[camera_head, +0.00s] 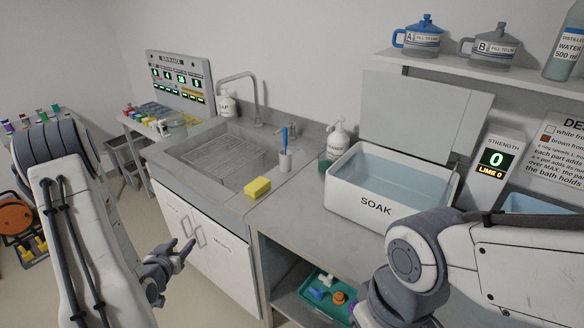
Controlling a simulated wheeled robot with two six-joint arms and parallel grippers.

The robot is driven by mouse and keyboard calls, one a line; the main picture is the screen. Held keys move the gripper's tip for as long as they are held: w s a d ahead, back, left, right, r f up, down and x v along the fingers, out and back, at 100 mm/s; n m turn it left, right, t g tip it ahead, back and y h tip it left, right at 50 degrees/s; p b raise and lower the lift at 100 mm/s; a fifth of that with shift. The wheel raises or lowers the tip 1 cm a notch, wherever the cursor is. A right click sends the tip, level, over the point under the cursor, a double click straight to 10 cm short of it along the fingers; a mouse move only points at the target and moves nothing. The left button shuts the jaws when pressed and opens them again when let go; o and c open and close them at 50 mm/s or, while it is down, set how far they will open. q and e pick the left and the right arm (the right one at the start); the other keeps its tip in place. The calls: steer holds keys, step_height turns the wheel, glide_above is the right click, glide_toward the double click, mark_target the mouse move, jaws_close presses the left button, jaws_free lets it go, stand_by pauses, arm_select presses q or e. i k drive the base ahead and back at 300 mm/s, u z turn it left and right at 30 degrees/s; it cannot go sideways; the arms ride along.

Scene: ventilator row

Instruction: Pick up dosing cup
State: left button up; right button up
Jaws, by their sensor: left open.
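I cannot tell for sure which thing is the dosing cup. A blue lidded vessel marked A (418,38) and a grey lidded vessel marked B (488,48), both labelled with a fill line, stand upright on the wall shelf. A small whitish cup (285,162) with a blue-handled tool in it stands on the counter right of the sink. My left gripper (181,252) is open and empty, low in front of the white cabinet doors and apart from these things. My right arm comes in at the lower right; its fingers are not visible.
A yellow sponge (257,187) lies at the counter's front edge by the sink (215,160). The SOAK tub (375,203) holds water, its lid raised behind. A pump bottle (338,140) stands beside it. A green tray (318,300) with small parts sits on the lower shelf.

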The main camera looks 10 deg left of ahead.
mark_target(325, 163)
steer(key=u, duration=1.6)
steer(key=i, duration=1.2)
steer(key=z, duration=2.9)
steer(key=i, duration=0.5)
steer(key=u, duration=0.05)
